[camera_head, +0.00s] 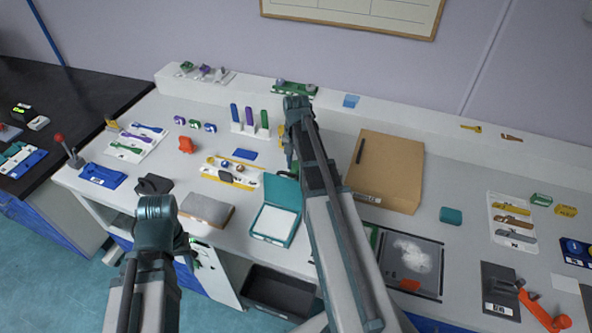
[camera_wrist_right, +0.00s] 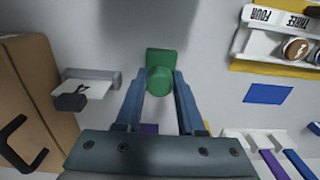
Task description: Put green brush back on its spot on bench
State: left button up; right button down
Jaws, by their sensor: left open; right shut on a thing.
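My right gripper (camera_wrist_right: 160,88) is shut on the green brush (camera_wrist_right: 160,78). In the right wrist view the brush shows as a rounded green end between the fingertips, with a squarer green part beyond it. In the head view my right gripper (camera_head: 290,160) hangs over the bench between the yellow tray and the cardboard box. The brush is mostly hidden there by my arm. I cannot tell whether it touches the bench. My left gripper (camera_head: 188,258) is low at the front edge of the bench, away from the brush; its fingers are small and partly hidden.
The cardboard box (camera_head: 386,170) stands right of my right gripper. The yellow tray (camera_head: 212,172), blue card (camera_head: 246,155) and a rack (camera_head: 250,131) of coloured handles lie left of it. A teal box (camera_head: 272,232) sits nearer the front. Bare bench shows around the held brush.

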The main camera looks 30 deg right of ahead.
aim_at(296, 163)
jog(key=shift+f, duration=0.15)
jog(key=shift+f, duration=0.25)
jog(key=c, duration=0.5)
grip_release()
jog(key=shift+r, duration=0.1)
jog(key=shift+r, duration=0.15)
notch_tip(296, 163, up, 12)
jog(key=p, duration=1.2)
